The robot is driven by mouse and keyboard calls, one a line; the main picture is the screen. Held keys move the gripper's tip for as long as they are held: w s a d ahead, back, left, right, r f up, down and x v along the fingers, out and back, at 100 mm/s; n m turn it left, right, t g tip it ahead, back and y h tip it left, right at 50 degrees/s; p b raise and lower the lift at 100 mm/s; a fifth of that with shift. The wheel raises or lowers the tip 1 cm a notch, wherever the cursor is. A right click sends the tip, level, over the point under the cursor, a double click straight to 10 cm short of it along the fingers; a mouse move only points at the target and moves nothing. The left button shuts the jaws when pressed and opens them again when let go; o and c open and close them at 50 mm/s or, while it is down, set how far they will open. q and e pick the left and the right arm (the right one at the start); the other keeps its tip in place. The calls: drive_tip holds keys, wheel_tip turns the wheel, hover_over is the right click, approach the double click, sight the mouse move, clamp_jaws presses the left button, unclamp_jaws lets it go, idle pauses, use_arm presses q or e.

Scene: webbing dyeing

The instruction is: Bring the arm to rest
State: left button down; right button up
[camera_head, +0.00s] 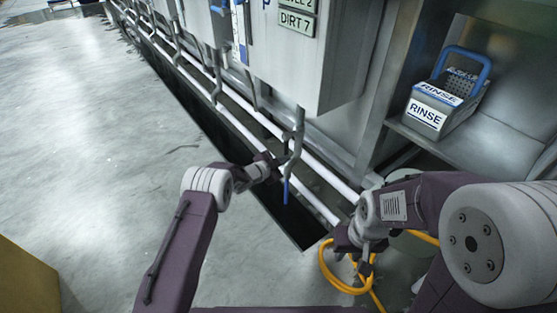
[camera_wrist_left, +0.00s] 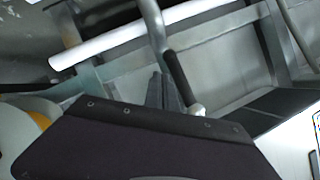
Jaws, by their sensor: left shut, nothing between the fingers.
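My left arm reaches in from the lower left of the head view, and its gripper (camera_head: 270,166) is shut and empty, just left of a grey bent pipe with a blue-tipped lever (camera_head: 286,191). In the left wrist view the dark fingers (camera_wrist_left: 165,92) are together, close in the picture to a pipe with a black sleeve (camera_wrist_left: 182,80); I cannot tell if they touch. My right arm comes in from the right, with its gripper (camera_head: 358,264) pointing down near a yellow hose (camera_head: 345,286). Whether its fingers are open is unclear.
A RINSE basket (camera_head: 425,114) sits on a steel shelf at right. Grey floor (camera_head: 90,130) is open at left, with a yellow block (camera_head: 25,285).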

use_arm(q)
drive_tip(key=p+v, duration=0.3)
drive_tip(key=v, duration=0.4)
drive_tip(key=shift+p, duration=0.4)
drive_tip(key=shift+r, duration=0.1)
